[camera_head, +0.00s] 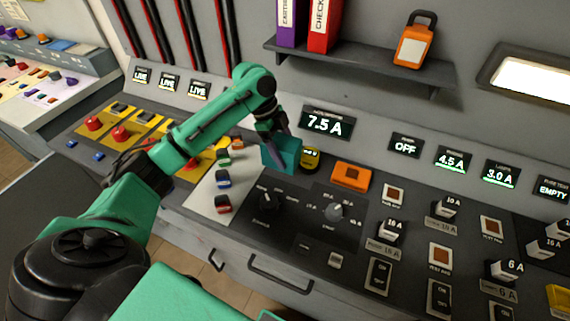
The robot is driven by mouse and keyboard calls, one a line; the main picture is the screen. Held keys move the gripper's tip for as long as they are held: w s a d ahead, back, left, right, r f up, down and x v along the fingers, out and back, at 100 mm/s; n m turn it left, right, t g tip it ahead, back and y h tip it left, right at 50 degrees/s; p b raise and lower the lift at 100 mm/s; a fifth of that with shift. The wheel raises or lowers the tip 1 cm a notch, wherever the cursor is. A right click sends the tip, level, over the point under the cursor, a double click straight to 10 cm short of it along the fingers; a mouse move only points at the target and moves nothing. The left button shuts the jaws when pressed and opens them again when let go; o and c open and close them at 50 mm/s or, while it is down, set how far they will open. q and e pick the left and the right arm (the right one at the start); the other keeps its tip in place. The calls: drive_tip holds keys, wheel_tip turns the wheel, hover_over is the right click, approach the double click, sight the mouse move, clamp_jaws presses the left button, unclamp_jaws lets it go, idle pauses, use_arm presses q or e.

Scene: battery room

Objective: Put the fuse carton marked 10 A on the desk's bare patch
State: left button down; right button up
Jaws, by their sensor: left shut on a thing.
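My left arm comes in from the left, and its dark left gripper (280,147) is shut on a teal box-shaped carton (280,155). The carton is held above the sloping control desk (290,187), near its back edge. No mark can be read on the side of the carton that shows. Most of the fingers are hidden or too small to make out. A pale, partly bare area (200,202) of the desk lies below and left of the carton, with several small coloured switches on its right. My right gripper is not in view.
A yellow-and-black item (311,158) stands just right of the carton, then an orange block (351,175). Knobs, switches and fuse holders marked 10 A (447,205) and 6 A (508,268) crowd the right.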

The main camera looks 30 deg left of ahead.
use_arm(q)
wheel_tip(320, 180, down, 7)
drive_tip(key=shift+r+p, duration=0.15)
drive_tip(key=shift+p, duration=0.3)
drive_tip(key=shift+w, duration=0.1)
unclamp_jaws()
drive_tip(key=shift+f, duration=0.25)
drive_tip(key=shift+r, duration=0.1)
drive_tip(key=b+v, duration=0.3)
drive_tip(key=v, duration=0.9)
